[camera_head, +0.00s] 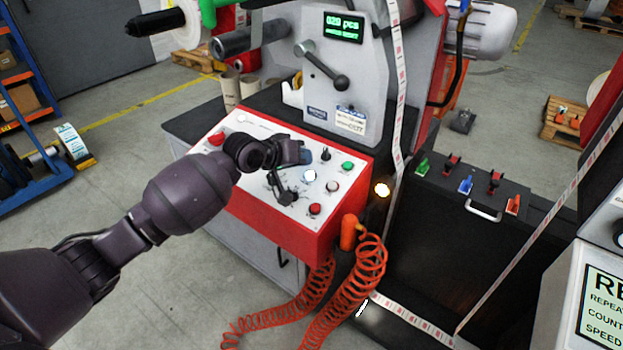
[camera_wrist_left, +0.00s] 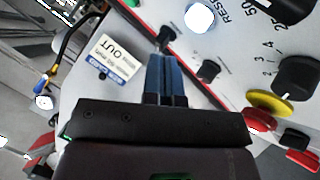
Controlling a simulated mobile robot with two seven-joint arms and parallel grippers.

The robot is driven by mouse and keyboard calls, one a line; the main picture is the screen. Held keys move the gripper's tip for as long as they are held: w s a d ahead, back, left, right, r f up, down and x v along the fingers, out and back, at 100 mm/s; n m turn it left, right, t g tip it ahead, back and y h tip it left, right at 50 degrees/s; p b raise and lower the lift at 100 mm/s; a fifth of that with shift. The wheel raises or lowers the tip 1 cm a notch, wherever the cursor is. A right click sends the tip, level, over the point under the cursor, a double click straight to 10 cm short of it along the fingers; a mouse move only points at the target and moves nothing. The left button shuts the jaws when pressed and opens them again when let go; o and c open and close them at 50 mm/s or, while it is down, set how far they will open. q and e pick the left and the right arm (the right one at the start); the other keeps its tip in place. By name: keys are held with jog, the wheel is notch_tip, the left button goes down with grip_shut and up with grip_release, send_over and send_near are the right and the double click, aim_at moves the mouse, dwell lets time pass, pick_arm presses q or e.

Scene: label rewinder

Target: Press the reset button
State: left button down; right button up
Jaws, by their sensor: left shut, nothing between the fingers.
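The reset button is a round white button (camera_wrist_left: 200,18) beside the printed word RESET in the left wrist view. In the head view, a pale, bluish-white lit button (camera_head: 309,175) on the sloped panel looks like the same one. My left gripper (camera_head: 306,157) is over the panel, just beyond that button in the picture. Its blue fingers (camera_wrist_left: 166,78) are together and empty, with the tips close to a small black switch (camera_wrist_left: 167,39). The white button is up and right of the tips in the wrist view. Contact with the panel cannot be told. My right gripper is out of view.
The red-edged panel (camera_head: 235,125) also carries a green button (camera_head: 348,166), a red button (camera_head: 315,209), a white button (camera_head: 333,187) and black knobs. A lever (camera_head: 322,67) stands above it. Orange coiled hoses (camera_head: 345,300) hang in front. A label strip (camera_head: 399,90) runs at the right.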

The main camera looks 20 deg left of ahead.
aim_at(310, 175)
pick_arm(q)
jog(key=shift+w+f, duration=0.2)
jog(key=shift+f, duration=0.5)
jog(key=shift+w+d+f+b, duration=0.1)
jog(key=shift+w+f+b, duration=0.05)
jog(key=shift+f+b, duration=0.2)
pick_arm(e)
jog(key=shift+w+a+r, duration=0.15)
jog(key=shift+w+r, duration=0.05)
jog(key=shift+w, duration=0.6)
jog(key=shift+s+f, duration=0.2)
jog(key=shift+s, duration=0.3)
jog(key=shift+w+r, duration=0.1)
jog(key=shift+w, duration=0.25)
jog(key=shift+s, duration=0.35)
pick_arm(q)
jog(key=shift+f, duration=0.2)
